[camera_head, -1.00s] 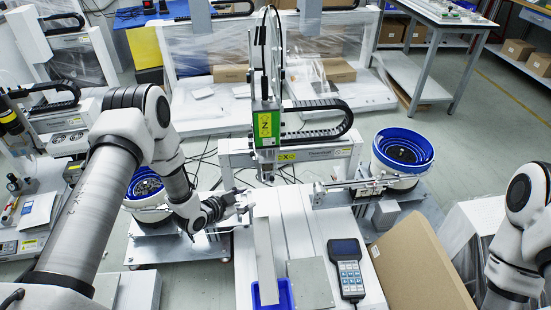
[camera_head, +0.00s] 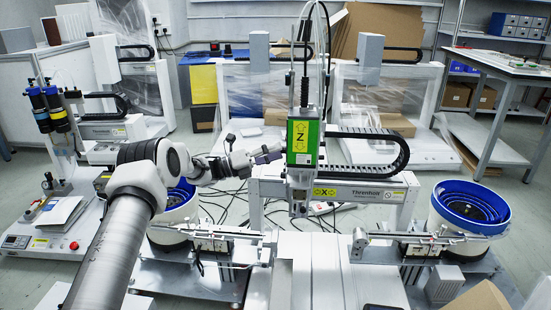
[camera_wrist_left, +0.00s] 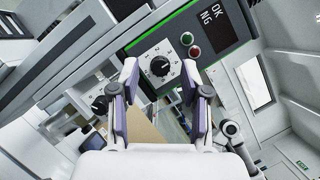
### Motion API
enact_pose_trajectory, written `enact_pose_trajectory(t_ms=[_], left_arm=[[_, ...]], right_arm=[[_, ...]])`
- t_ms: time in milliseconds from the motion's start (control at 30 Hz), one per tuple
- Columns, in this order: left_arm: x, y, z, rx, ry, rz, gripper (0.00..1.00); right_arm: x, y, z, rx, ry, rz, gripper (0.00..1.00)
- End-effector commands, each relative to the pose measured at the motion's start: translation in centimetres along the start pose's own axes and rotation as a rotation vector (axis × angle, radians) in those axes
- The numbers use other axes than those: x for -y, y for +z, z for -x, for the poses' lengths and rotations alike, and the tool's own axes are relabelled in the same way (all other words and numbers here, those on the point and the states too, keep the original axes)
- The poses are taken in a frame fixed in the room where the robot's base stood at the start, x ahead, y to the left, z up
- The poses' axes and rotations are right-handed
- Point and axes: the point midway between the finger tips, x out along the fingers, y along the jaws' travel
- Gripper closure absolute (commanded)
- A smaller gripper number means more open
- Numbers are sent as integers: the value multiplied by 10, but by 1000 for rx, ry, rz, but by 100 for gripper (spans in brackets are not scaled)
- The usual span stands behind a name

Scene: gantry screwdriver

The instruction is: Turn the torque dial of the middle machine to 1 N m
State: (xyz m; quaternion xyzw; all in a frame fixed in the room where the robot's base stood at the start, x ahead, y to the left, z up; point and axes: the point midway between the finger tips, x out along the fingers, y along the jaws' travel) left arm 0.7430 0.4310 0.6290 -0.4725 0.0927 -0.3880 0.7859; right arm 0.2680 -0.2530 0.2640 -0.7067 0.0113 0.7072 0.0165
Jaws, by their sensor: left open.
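The middle machine is a gantry with a green Z unit (camera_head: 302,141) and a white X beam (camera_head: 345,192). My left gripper (camera_head: 268,155) is raised just left of the Z unit in the head view. In the left wrist view, a black dial (camera_wrist_left: 160,66) with a white scale sits on a dark, green-edged panel. My left gripper (camera_wrist_left: 160,82) is open, its two fingers on either side of the dial from this angle. My right gripper is out of view.
A second black knob (camera_wrist_left: 99,105) sits lower left in the wrist view. Two small buttons (camera_wrist_left: 191,45) and an OK/NG display (camera_wrist_left: 211,15) are beside the dial. Blue-rimmed bowl feeders (camera_head: 472,203) flank the machine. A cardboard box (camera_head: 482,298) is at lower right.

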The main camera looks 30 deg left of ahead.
Motion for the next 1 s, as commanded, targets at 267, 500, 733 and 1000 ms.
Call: enact_pose_trajectory(t_ms=[267,500,733,1000], left_arm=[[0,0,-4,1,1,2,54],[0,0,-4,1,1,2,100],[1,1,-5,2,5,12,100],[5,3,-6,1,40,94,100]], right_arm=[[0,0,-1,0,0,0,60],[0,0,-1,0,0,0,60],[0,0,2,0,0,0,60],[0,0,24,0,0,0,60]])
